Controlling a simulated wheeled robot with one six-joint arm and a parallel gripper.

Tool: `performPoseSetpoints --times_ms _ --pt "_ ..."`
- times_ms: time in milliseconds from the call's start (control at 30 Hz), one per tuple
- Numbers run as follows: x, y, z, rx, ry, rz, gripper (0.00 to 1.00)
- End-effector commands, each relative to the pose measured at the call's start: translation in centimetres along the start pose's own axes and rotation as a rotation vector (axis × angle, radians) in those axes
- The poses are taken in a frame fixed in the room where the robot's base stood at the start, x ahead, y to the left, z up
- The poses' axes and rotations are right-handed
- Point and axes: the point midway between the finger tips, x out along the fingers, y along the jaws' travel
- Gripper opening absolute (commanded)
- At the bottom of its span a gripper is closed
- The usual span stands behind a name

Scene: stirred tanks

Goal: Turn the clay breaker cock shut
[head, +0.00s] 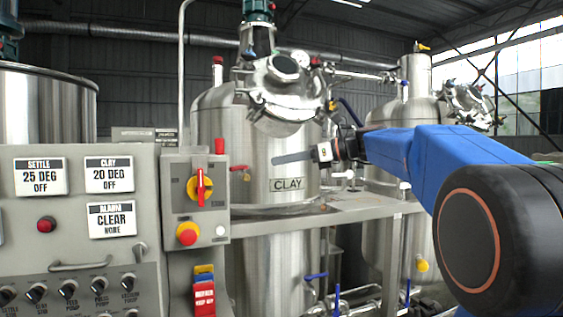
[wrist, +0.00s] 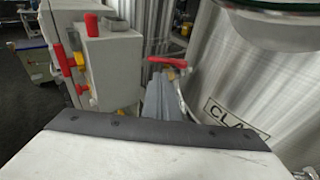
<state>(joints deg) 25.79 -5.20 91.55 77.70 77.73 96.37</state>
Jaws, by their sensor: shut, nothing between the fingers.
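A small cock with a red lever (head: 238,168) sits at the left side of the steel tank labelled CLAY (head: 287,184). Its red lever lies roughly level. The shut fingers also show in the wrist view (wrist: 160,85). I cannot tell whether they touch the lever.
A grey control box (head: 168,222) with a red-and-yellow rotary switch (head: 200,187) and a red push button stands left of the cock. A labelled panel (head: 70,220) is farther left. A steel ledge (head: 350,209) runs below the tank. Another tank stands at right.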

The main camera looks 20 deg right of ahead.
Motion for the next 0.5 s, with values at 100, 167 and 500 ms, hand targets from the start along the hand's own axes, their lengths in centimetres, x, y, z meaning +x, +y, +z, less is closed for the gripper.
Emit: performPoseSetpoints --times_ms 100,167,500 --pt "1.9 0.1 0.0 -0.001 0.001 0.003 0.00" --pt "2.8 0.1 0.0 -0.001 0.001 0.003 0.00" --pt "8.1 0.1 -0.1 -0.001 0.001 0.003 0.00"
